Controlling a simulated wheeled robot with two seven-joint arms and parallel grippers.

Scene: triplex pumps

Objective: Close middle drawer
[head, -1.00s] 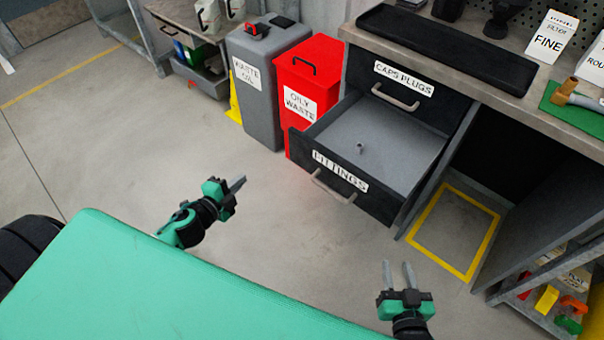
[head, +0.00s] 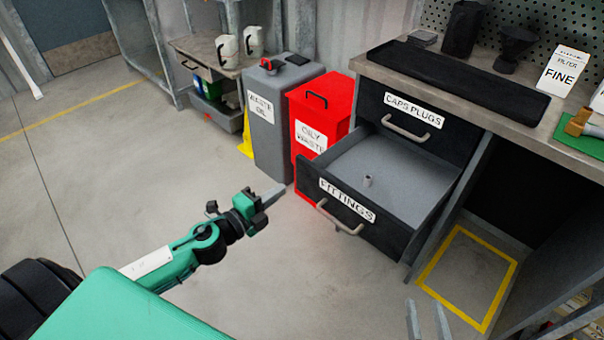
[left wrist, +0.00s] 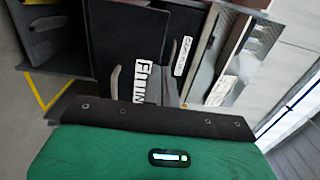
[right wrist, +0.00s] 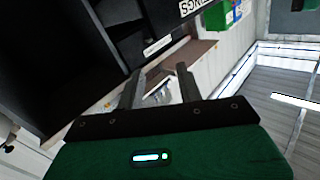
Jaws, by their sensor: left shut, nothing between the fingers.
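The drawer labelled FITTINGS (head: 392,223) is pulled out below the shut CAPS PLUGS drawer (head: 412,122). The FITTINGS front (left wrist: 128,50) also shows in the left wrist view. My left gripper (head: 279,190) is shut and empty, to the left of the drawer front and apart from it. My right gripper (head: 428,318) is open, low at the bottom edge of the head view; its two parted fingers show in the right wrist view (right wrist: 160,85).
A red oily waste bin (head: 325,118) and a grey waste oil bin (head: 275,120) stand left of the cabinet. The worktop (head: 375,68) carries a black tray (head: 455,82) and a FINE filter box (head: 562,72). A yellow floor outline (head: 430,288) lies right of the drawer. The floor in front is clear.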

